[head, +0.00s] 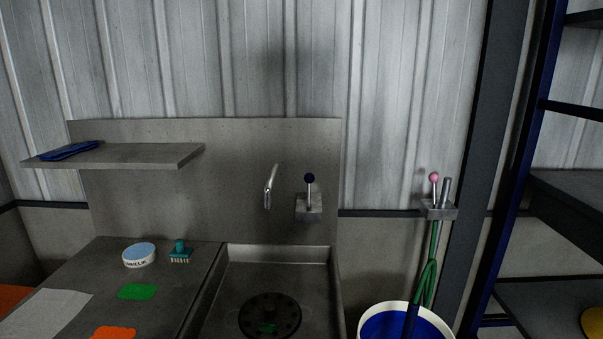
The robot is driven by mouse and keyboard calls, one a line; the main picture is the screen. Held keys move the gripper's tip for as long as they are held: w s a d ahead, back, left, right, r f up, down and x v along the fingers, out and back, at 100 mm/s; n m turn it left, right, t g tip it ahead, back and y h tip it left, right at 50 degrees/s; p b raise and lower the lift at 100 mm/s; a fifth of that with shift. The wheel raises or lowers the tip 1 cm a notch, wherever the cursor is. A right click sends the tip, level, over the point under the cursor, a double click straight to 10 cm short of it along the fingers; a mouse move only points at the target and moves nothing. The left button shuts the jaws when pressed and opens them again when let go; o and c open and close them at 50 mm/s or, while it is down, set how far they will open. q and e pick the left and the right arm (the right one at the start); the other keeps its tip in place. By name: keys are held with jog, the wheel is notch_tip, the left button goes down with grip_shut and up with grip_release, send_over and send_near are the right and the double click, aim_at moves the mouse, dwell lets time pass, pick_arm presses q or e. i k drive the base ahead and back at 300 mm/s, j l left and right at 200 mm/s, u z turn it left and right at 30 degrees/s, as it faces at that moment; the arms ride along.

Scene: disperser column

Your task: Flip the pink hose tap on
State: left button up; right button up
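The pink hose tap (434,178) is a small lever with a pink ball on top. It stands roughly upright on a grey metal wall block (438,210) right of the sink. A short grey pipe stub (446,190) rises beside the lever. A green hose (428,278) hangs from the block down towards a white-rimmed bucket with a blue inside (373,325). A second lever with a dark blue ball (310,179) stands on another block (309,208) by the sink spout. Neither of my grippers shows in the head view.
A metal sink (322,275) with a curved spout (270,186) and round dark drain (270,314) is at the middle. The counter holds a round dish (139,255), a teal brush (180,252) and cloths. A dark post (482,150) and shelving (560,200) stand right of the tap.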

aim_at(433, 178)
jog(key=i+l+u, duration=0.1)
jog(key=l+u, duration=0.35)
jog(key=l, duration=0.35)
jog(key=l+u, duration=0.45)
jog(key=l, duration=0.35)
jog(key=k, duration=0.05)
